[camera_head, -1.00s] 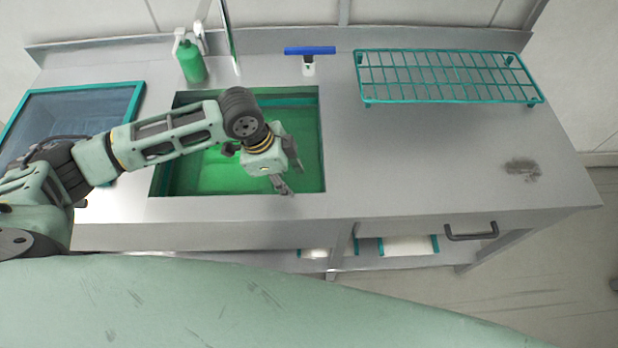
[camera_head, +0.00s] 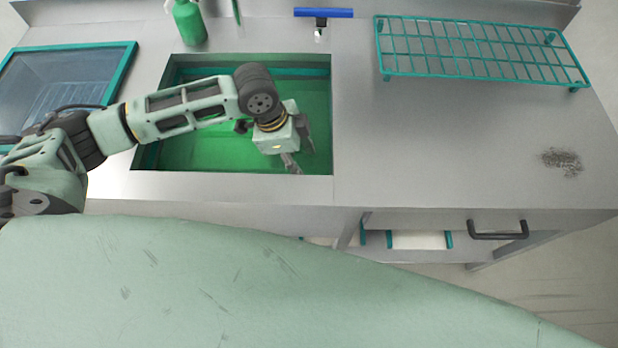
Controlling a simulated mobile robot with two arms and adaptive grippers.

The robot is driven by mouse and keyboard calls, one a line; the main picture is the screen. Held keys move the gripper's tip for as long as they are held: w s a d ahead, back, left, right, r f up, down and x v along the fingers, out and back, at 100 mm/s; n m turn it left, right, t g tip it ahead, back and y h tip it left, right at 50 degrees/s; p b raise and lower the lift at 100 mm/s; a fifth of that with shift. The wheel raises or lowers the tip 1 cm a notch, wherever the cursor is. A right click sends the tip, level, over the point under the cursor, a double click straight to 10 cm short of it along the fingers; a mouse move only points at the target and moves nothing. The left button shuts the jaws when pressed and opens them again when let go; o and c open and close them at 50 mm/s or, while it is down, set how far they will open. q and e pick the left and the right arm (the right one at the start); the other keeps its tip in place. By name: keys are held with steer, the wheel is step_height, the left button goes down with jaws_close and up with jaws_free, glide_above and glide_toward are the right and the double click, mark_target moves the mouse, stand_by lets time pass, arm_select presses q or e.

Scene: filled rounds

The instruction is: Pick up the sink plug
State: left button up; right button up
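My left gripper (camera_head: 304,150) reaches in from the left over the right part of the green sink basin (camera_head: 210,150), close to its front edge. Its two fingers are spread apart, and I see nothing between them. I cannot make out a sink plug in the basin or on the counter; the arm and gripper hide part of the basin. My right gripper is not in view.
A grey counter (camera_head: 400,140) surrounds the sink. A teal-framed glass-like panel (camera_head: 130,66) is at left.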

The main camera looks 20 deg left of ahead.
mark_target(306, 171)
arm_select(q)
steer(key=shift+x, duration=0.75)
steer(key=x, duration=0.2)
steer(key=p+x, duration=0.1)
steer(key=x, duration=0.3)
steer(key=shift+w+d+p, duration=0.1)
steer(key=shift+w+p, duration=0.25)
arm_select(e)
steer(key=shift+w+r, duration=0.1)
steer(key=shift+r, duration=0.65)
arm_select(q)
steer(key=shift+s+f, duration=0.1)
jaws_close()
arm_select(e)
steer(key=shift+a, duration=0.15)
